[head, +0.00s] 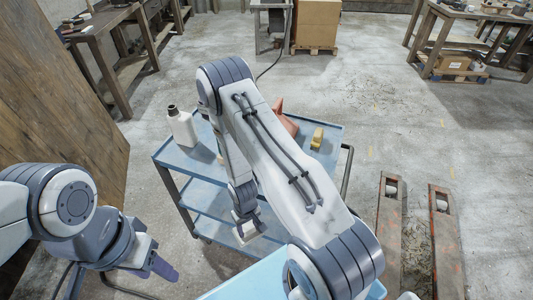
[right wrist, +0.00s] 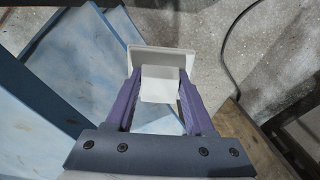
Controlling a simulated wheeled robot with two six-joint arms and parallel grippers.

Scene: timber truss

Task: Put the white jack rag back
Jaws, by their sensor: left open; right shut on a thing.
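My right gripper (head: 246,222) is at the near side of the blue cart. In the right wrist view its purple fingers (right wrist: 160,82) are shut on a white, flat-sided piece (right wrist: 160,58), which I take for the white jack rag. The piece (head: 249,232) shows only small in the head view, partly hidden by the gripper. My left gripper (head: 160,266) is at the lower left, open and empty, apart from the cart.
The blue cart (head: 175,158) carries a white bottle (head: 182,127), a yellow item (head: 317,138) and a reddish-brown item (head: 284,118), partly behind my right arm. Two long worn bars (head: 390,240) lie on the floor at right. A wooden panel (head: 60,110) stands at left. Floor beyond the cart is open.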

